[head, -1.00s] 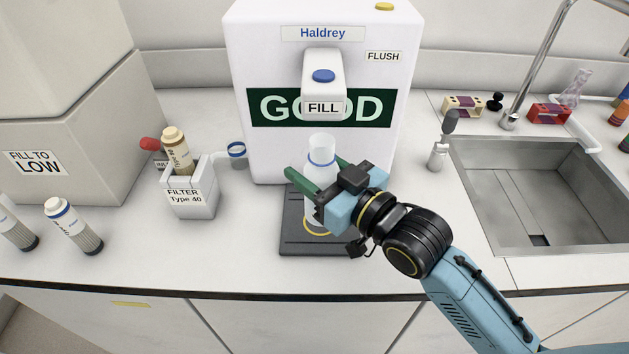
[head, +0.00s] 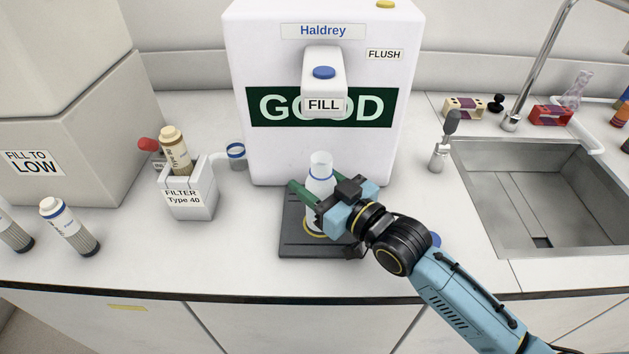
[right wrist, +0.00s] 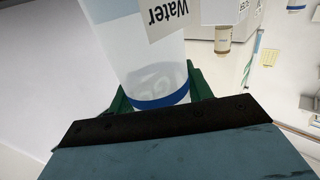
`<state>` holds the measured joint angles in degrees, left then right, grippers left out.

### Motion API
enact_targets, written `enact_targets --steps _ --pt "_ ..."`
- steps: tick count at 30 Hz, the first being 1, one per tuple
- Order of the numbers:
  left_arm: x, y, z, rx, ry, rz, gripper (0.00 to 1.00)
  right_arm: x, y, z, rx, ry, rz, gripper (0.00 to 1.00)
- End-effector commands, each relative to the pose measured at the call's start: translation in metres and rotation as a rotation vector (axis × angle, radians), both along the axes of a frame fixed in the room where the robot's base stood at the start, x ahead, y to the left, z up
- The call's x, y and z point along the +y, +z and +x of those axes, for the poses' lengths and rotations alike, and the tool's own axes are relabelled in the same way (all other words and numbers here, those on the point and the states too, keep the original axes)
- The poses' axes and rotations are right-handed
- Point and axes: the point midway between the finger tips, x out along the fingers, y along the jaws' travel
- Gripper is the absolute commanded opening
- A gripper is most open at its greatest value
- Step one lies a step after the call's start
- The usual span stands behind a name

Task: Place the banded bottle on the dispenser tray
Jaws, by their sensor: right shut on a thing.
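The banded bottle (head: 320,167) is white and translucent, with a blue band below its neck. It looks upright in front of the dispenser (head: 313,150), below the FILL head. My right gripper (head: 308,194) is shut on it, with green fingers on either side. The right wrist view shows the bottle (right wrist: 150,75) close up, with a "Water" label and the blue band near the fingers. The dark dispenser tray (head: 294,244) lies directly beneath, with a yellow ring around the bottle's foot. The gripper hides part of the foot, so I cannot tell whether it touches the tray.
A filter holder (head: 189,205) with a tan cartridge stands left of the dispenser. Several white cartridges (head: 70,228) stand farther left. A sink (head: 545,200) and a tap are on the right. A blue round thing (head: 436,239) shows partly behind my right arm.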

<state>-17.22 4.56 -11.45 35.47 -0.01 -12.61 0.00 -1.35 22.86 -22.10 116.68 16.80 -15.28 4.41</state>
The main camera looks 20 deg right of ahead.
Motion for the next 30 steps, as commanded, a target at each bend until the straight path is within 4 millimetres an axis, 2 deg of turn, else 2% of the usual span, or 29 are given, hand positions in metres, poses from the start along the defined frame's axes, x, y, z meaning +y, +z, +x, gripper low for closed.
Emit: enact_targets --steps 5,6,11,22,26,30 --pt "0.000 -0.001 0.000 0.000 0.000 0.000 0.58 0.000 -0.003 0.000 0.000 0.000 -0.001 0.25" --pt "0.000 -0.001 0.000 0.000 0.000 0.000 0.58 0.000 -0.004 0.000 0.001 0.000 0.000 0.52" --pt "0.000 -0.001 0.000 0.000 0.000 0.000 0.58 0.000 -0.003 0.000 0.001 0.000 0.000 0.72" --pt "0.000 0.001 0.000 -0.001 0.000 0.000 0.58 -0.001 0.000 -0.002 0.001 0.000 0.000 0.72" --pt "0.000 0.001 0.001 -0.001 0.000 0.000 0.58 -0.010 -0.002 -0.018 0.004 0.000 -0.002 0.72" --pt "0.000 0.001 0.001 -0.002 0.000 0.000 0.58 -0.024 -0.002 -0.043 0.005 0.000 -0.003 0.72"
